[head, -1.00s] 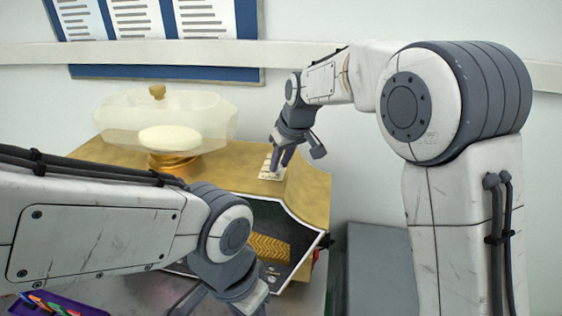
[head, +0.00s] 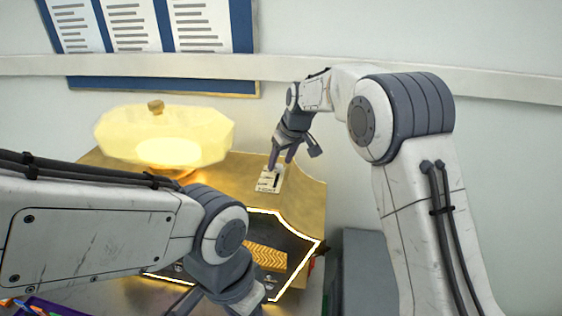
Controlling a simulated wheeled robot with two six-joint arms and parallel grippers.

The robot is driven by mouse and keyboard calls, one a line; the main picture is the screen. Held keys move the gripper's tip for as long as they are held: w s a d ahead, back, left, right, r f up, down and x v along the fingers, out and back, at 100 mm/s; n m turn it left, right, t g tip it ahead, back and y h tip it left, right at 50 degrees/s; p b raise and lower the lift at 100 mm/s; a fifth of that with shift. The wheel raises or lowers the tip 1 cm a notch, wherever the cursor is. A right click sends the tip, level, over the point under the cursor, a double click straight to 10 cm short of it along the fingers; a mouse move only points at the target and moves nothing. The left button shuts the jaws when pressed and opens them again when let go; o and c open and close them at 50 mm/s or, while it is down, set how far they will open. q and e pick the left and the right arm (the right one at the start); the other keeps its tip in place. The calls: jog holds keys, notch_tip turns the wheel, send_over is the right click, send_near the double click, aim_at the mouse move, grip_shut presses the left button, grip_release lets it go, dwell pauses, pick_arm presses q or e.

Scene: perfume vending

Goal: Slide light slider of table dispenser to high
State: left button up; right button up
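The table dispenser is a gold cabinet (head: 308,197) with a faceted globe (head: 200,140) on top, which glows warm yellow. A lit strip edges its dark front opening. A small pale label panel (head: 269,187) with a dark slot lies on its top at the right; the slider knob is too small to make out. My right gripper (head: 280,164) points down at the far end of this panel, its fingertips at or just above it. Its fingers look slightly apart, with nothing seen between them. My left gripper (head: 212,306) is low in front of the dispenser, largely cut off by the bottom edge.
A purple tray (head: 50,308) with colourful items is at the bottom left. A grey box (head: 368,270) stands right of the dispenser. A white rail (head: 400,82) and a blue notice board (head: 240,25) are on the wall behind. My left forearm covers the dispenser's left front.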

jog(key=shift+s+r, duration=0.1)
jog(key=b+v, duration=0.2)
jog(key=v, duration=0.8)
jog(key=shift+r, duration=0.15)
jog(key=s+a+f+g, duration=0.15)
jog(key=s+a, duration=0.25)
jog(key=s, duration=0.8)
jog(key=s+d+f, duration=0.1)
jog(key=s+f, duration=0.2)
jog(key=s, duration=0.6)
jog(key=s+d+f+g+h, duration=0.1)
jog(key=s+f, duration=0.3)
jog(key=s, duration=0.4)
jog(key=s+d+f+g, duration=0.1)
jog(key=s+d+f, duration=0.2)
jog(key=s, duration=0.6)
jog(key=shift+s+f+n+h, duration=0.3)
jog(key=shift+f, duration=0.2)
jog(key=shift+s+d+f, duration=0.1)
jog(key=shift+d, duration=0.1)
jog(key=shift+c, duration=0.6)
